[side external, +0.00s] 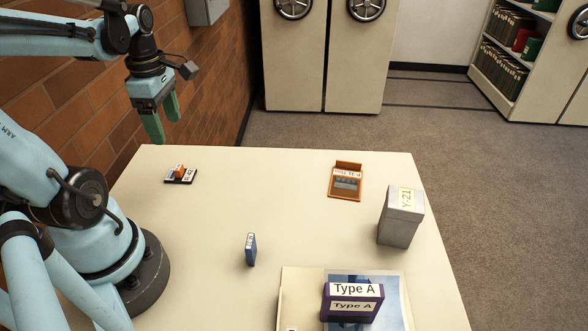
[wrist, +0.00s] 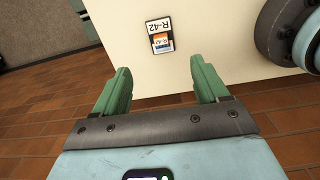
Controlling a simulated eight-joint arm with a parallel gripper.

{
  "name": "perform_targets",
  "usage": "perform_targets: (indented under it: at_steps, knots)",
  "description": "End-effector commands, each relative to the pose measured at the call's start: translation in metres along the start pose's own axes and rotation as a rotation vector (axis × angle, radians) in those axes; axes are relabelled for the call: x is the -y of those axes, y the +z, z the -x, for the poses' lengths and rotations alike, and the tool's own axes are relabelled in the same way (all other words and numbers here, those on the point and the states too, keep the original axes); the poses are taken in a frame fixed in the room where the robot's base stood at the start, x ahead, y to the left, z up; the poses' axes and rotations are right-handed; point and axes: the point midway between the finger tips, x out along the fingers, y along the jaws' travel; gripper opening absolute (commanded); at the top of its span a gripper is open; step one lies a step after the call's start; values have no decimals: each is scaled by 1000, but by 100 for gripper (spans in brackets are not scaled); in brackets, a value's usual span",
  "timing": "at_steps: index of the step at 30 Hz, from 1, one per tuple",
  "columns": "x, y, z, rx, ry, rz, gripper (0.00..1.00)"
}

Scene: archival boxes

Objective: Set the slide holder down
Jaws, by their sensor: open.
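A small orange item with a white label (side external: 179,169) stands on a black card marked R-42 (side external: 189,178) at the table's back left; it may be the slide holder, but I cannot be sure. In the wrist view the small item (wrist: 162,43), with white, blue and orange parts, sits on the card (wrist: 158,25), beyond my fingertips. My gripper (side external: 164,128) is open and empty, raised above the back left corner. In the wrist view its green fingers (wrist: 160,68) are wide apart with nothing between them.
An orange tray (side external: 346,188), a grey Y-21 box (side external: 401,218), a small blue box (side external: 251,250) and a purple Type A box (side external: 345,305) on a folder (side external: 299,280) stand on the table (side external: 270,190). The table's middle is clear. A brick wall (side external: 100,110) is behind my gripper.

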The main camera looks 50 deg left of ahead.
Motion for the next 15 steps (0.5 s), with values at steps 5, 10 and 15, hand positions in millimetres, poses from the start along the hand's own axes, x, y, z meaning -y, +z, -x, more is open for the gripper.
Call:
perform_targets:
  at_steps: [5, 10, 15]
  knots:
    - [0, 30, 0, 0, 90, -347, 73]
    - [6, 81, 2, -29, 259, -950, 73]
    - [21, 132, 6, -107, 449, -1546, 73]
